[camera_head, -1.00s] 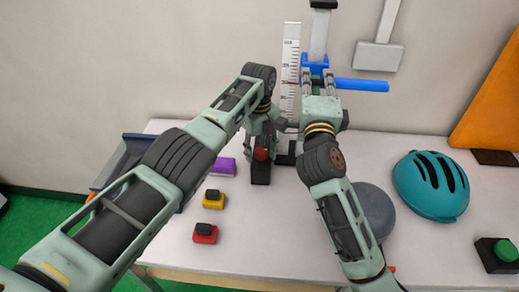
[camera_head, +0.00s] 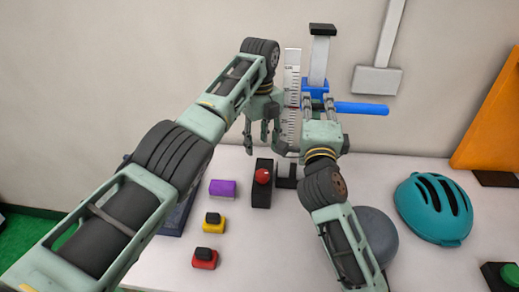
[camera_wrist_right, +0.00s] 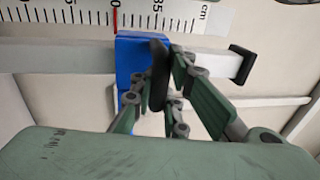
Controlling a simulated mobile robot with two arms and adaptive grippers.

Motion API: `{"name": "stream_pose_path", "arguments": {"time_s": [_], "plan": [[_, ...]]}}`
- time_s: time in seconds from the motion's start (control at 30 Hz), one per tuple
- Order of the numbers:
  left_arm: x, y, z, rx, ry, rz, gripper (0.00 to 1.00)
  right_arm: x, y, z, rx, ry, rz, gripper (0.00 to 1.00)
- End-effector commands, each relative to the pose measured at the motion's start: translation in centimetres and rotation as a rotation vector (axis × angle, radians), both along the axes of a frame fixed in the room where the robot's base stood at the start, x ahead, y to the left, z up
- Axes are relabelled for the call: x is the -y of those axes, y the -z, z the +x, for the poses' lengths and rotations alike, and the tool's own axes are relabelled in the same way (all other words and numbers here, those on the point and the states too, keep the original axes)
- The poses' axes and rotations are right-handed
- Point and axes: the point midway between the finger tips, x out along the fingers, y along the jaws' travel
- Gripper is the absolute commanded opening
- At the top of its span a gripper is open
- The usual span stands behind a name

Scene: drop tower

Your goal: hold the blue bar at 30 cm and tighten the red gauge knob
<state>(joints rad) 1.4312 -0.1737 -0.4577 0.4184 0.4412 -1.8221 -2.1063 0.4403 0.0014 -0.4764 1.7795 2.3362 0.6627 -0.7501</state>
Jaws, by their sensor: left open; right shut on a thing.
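The blue bar (camera_head: 362,108) sticks out to the right from a blue block (camera_head: 316,84) on the upright post. My right gripper (camera_head: 317,101) is shut on the bar beside the block; the wrist view shows its fingers (camera_wrist_right: 172,85) against the blue block (camera_wrist_right: 130,62). In that view a red line on the scale (camera_wrist_right: 75,15) lies beside a partly cut-off label ending in 0, left of the 35. A red round knob (camera_head: 262,176) sits on a black block. My left gripper (camera_head: 263,138) is open and empty above it, fingers pointing down.
A white ruler (camera_head: 292,85) stands left of the post. Purple (camera_head: 222,188), yellow (camera_head: 214,222) and red (camera_head: 204,259) pieces lie on the table left of the knob. A grey ball (camera_head: 375,236) and teal helmet (camera_head: 433,210) are at right.

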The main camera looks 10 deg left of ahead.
Motion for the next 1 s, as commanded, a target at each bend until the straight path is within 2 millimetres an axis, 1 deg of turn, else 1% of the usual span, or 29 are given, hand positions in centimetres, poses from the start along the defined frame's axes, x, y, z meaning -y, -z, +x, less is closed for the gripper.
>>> {"name": "stream_pose_path", "arguments": {"time_s": [0.03, 0.2, 0.23, 0.3, 0.37, 0.47, 0.57, 1.0], "plan": [[0.02, -0.06, -0.02, -0.001, 0.0, -0.001, 0.42, -0.06, -0.41, -0.09, 0.008, -0.002, 0.001, 0.0], [0.03, -0.06, -0.01, -0.001, 0.0, -0.001, 0.42, -0.06, -0.41, -0.1, 0.008, -0.002, 0.001, 0.0], [0.03, -0.06, -0.01, 0.0, 0.0, -0.001, 0.4, -0.06, -0.41, -0.1, 0.008, -0.002, 0.001, 0.0], [0.04, -0.06, 0.0, 0.001, -0.006, -0.001, 0.4, -0.06, -0.41, -0.1, 0.008, -0.002, 0.001, 0.0], [0.07, -0.08, -0.01, 0.001, -0.025, -0.001, 0.4, -0.07, -0.41, -0.1, 0.008, -0.002, 0.001, 0.0], [0.14, -0.15, -0.03, 0.002, -0.102, 0.0, 0.4, -0.07, -0.4, -0.09, 0.008, -0.002, 0.001, 0.0], [0.28, -0.29, -0.07, 0.003, -0.239, 0.0, 0.4, -0.07, -0.4, -0.09, 0.008, -0.002, 0.001, 0.0], [1.0, -0.99, -0.35, 0.008, -1.025, 0.004, 0.4, -0.07, -0.37, -0.09, 0.007, -0.002, 0.001, 0.0]]}}
